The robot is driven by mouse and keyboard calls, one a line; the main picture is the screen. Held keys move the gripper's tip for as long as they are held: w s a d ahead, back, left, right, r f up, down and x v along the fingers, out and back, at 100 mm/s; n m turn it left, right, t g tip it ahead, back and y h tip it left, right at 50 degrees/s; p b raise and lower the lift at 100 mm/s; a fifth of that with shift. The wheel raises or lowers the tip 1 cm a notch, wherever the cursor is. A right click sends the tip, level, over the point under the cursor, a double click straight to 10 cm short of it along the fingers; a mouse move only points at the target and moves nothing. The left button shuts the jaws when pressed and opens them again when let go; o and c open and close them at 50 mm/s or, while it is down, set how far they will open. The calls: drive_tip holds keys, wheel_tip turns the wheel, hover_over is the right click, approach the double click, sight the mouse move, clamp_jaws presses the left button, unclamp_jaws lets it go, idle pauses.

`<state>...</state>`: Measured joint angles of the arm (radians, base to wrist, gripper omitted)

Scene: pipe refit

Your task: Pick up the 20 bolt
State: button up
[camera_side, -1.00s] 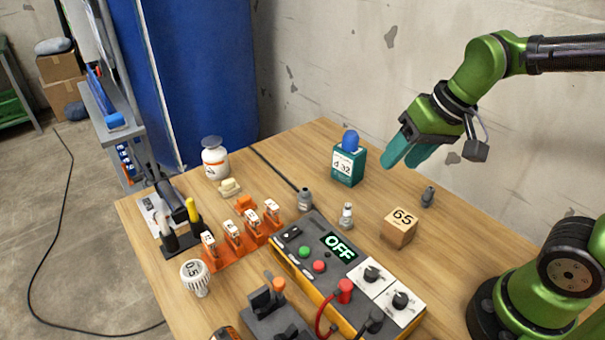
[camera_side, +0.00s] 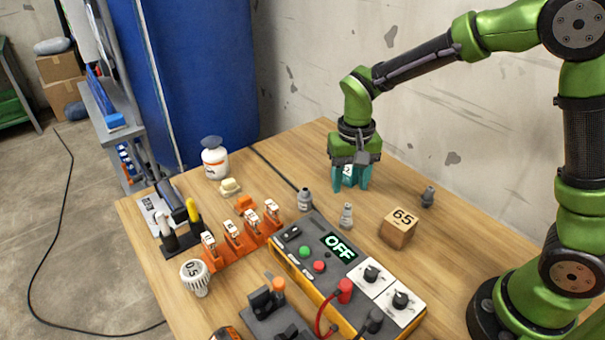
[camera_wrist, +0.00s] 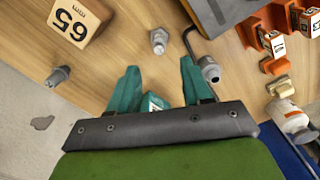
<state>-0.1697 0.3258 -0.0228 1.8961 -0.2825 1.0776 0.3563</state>
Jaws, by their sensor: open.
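A wooden block marked 65 (camera_side: 398,228) stands at the right. A control panel reading OFF (camera_side: 318,262) and an orange rack (camera_side: 243,238) with labelled pieces take up the front and left. A white bottle (camera_side: 215,160) stands at the back left.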

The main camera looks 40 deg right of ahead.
sight(347, 211)
wheel_tip(347, 211, down, 9)
drive_tip(key=shift+s+f, duration=0.15)
idle(0.4)
clamp_jaws()
